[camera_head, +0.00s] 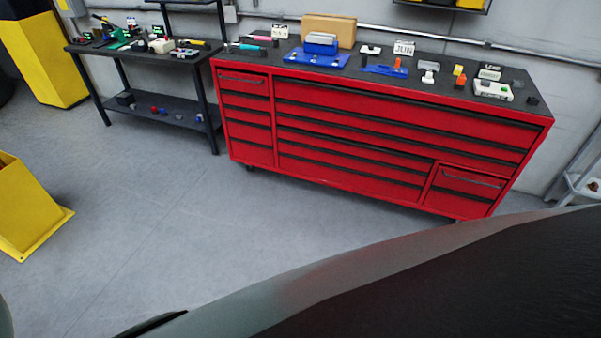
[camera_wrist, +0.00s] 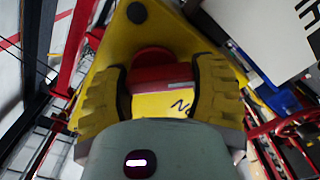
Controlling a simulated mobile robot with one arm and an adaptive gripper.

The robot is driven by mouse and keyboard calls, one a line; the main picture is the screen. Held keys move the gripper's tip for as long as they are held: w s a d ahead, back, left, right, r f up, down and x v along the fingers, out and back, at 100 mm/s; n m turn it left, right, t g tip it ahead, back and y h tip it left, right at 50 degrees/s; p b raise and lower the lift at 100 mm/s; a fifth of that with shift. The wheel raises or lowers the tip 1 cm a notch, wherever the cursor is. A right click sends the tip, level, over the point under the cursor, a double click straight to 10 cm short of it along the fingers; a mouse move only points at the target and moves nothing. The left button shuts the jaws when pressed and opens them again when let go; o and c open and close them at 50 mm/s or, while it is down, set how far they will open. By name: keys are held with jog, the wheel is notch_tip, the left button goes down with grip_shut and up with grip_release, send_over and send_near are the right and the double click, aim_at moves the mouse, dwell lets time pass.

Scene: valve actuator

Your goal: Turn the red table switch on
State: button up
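In the wrist view, my gripper (camera_wrist: 160,85) has two thick yellow ribbed fingers, spread apart. A red rounded part (camera_wrist: 152,62), which looks like the red switch, lies between them. It sits on a yellow plate (camera_wrist: 150,22) with a black round spot near its top. Below the red part, a yellow face (camera_wrist: 160,105) carries black lettering, of which an N-like letter shows. The fingers flank the red part closely; I cannot tell whether they touch it. They hide its sides, and my gripper body hides what lies below. My gripper is not in the head view.
In the head view, a red drawer cabinet (camera_head: 350,135) carries several small devices. A black bench (camera_head: 150,55) with tools stands left of it. A yellow post (camera_head: 25,210) stands at the left edge. Grey floor (camera_head: 190,225) between them is clear.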

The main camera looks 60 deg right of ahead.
jog(key=c, duration=0.3)
jog(key=shift+m, duration=0.3)
jog(key=m, duration=0.2)
jog(key=shift+w+d+r+m, duration=0.1)
jog(key=shift+m, duration=0.3)
jog(key=m+b, duration=0.1)
jog(key=m, duration=0.5)
jog(key=shift+r, duration=0.1)
jog(key=m+b, duration=0.4)
jog(key=m, duration=0.1)
jog(key=shift+d, duration=0.1)
jog(key=m+b, duration=0.2)
jog(key=b, duration=0.1)
jog(key=shift+m, duration=0.3)
jog(key=shift+m+b, duration=0.6)
jog(key=shift+b, duration=0.2)
jog(key=shift+r, duration=0.1)
